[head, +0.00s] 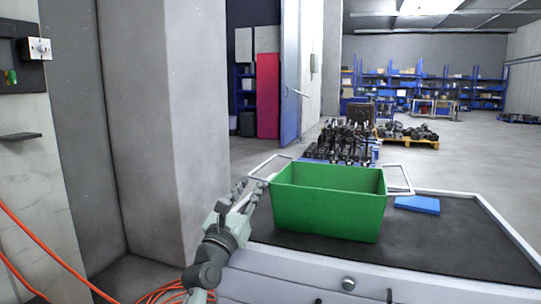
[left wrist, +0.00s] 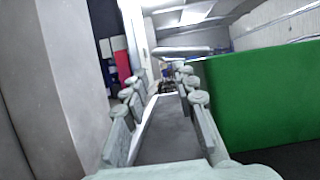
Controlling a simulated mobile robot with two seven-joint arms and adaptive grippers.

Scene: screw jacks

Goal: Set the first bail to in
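A green bin (head: 328,205) stands on a dark-topped workbench (head: 440,240). A pale wire bail (head: 256,165) sticks out from its left side, and another bail (head: 409,180) sticks out on its right. Both lean outward from the rim. My left gripper (head: 248,187) is at the bin's left side, just below and in front of the left bail. In the left wrist view its fingers (left wrist: 157,88) are apart, with the green wall close on the right. A pale bar, likely the bail (left wrist: 182,50), crosses beyond the fingertips. Contact cannot be told. My right gripper is out of view.
A blue flat block (head: 417,204) lies on the bench right of the bin. A grey pillar (head: 155,120) stands left of my left arm. Orange cables (head: 45,247) hang at the lower left. Dark parts on pallets (head: 340,143) stand on the floor behind.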

